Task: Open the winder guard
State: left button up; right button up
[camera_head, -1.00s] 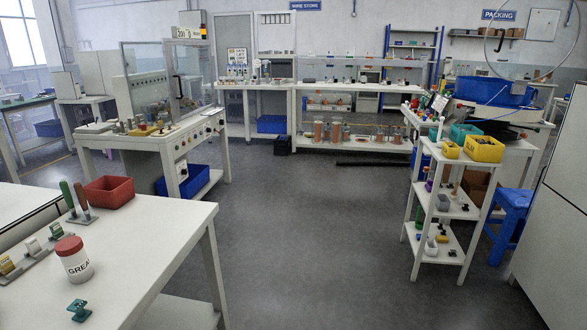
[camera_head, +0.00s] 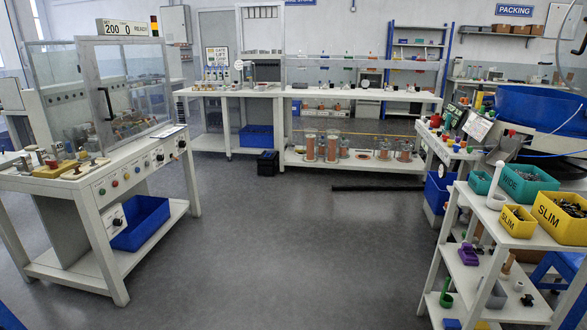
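The winder (camera_head: 155,165) is the white bench machine at the left. Its guard (camera_head: 139,92) is a clear framed panel standing upright on the bench, with a dark upright handle (camera_head: 107,104) near its left edge. Parts of the winder show through the clear panel. From here I cannot tell how the guard is latched. Neither of my grippers is in view.
A blue bin (camera_head: 142,222) sits on the winder bench's lower shelf. Knobs and buttons (camera_head: 125,182) line its front. A shelf cart with yellow SLIM bins (camera_head: 560,216) stands at the right. The grey floor (camera_head: 290,240) between is clear.

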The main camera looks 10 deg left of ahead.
aim_at(88, 46)
jog(key=i+u, duration=0.25)
jog(key=i, duration=0.25)
jog(key=i+u, duration=0.3)
jog(key=i, duration=0.2)
jog(key=i+l+u, duration=0.1)
jog(key=i+u, duration=0.15)
jog(key=i, duration=0.25)
jog(key=i+l+u, duration=0.25)
jog(key=i, duration=0.2)
